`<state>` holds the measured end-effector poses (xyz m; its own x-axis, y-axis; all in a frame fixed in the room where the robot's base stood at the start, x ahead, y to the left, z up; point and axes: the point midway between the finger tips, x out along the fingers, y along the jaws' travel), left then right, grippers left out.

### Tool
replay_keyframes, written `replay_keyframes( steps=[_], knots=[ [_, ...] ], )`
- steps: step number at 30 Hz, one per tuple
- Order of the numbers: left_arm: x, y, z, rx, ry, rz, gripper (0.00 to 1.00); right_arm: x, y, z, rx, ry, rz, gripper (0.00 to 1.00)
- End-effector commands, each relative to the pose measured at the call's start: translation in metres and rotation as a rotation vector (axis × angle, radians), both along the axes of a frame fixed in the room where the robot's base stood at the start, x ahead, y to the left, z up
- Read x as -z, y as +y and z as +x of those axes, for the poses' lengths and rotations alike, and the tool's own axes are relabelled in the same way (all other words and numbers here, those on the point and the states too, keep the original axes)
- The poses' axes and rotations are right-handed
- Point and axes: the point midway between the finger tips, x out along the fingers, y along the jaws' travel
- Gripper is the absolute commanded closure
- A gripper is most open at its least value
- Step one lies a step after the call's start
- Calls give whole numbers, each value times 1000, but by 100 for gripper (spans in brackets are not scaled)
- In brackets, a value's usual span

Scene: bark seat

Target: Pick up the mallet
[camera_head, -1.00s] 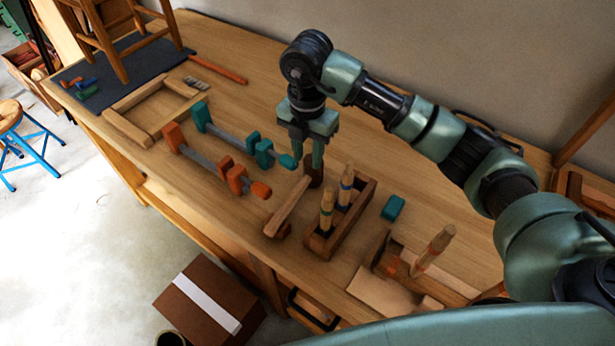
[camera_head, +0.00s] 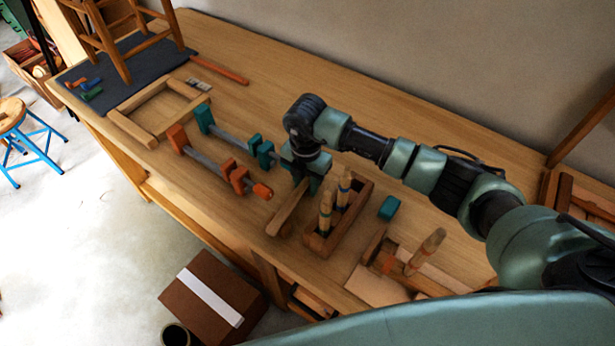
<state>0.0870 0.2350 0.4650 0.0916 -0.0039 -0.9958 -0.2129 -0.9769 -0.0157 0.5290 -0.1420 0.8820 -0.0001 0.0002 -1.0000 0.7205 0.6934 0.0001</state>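The mallet lies on the wooden workbench (camera_head: 420,135). Its light wooden handle (camera_head: 288,208) points toward the bench's front edge. My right gripper (camera_head: 309,182) is low at the handle's far end, where the mallet's head is. The gripper and wrist hide most of the head. Whether the fingers are open or shut on the mallet cannot be seen. My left gripper is not in view.
A wooden box (camera_head: 322,243) holding upright tools stands close right of the handle. Orange (camera_head: 211,163) and teal (camera_head: 233,138) clamps lie to the left. A teal block (camera_head: 389,207) sits to the right.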

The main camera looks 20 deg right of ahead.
Motion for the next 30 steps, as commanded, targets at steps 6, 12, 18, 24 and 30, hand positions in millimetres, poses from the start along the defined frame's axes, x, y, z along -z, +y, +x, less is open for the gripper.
replay_keyframes(
  steps=[6, 12, 18, 24, 30],
  knots=[
    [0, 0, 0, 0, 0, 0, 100, 0, 0, 0, 0, 0, 0, 100],
    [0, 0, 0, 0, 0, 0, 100, 0, 0, 0, 0, 0, 0, 100],
    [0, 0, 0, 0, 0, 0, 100, -1, 0, 0, 0, 0, 0, 100],
    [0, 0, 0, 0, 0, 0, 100, -1, 0, 0, 1, -1, -1, 100],
    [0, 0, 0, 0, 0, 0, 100, -1, 0, 1, 1, -1, 0, 100]
  ],
)
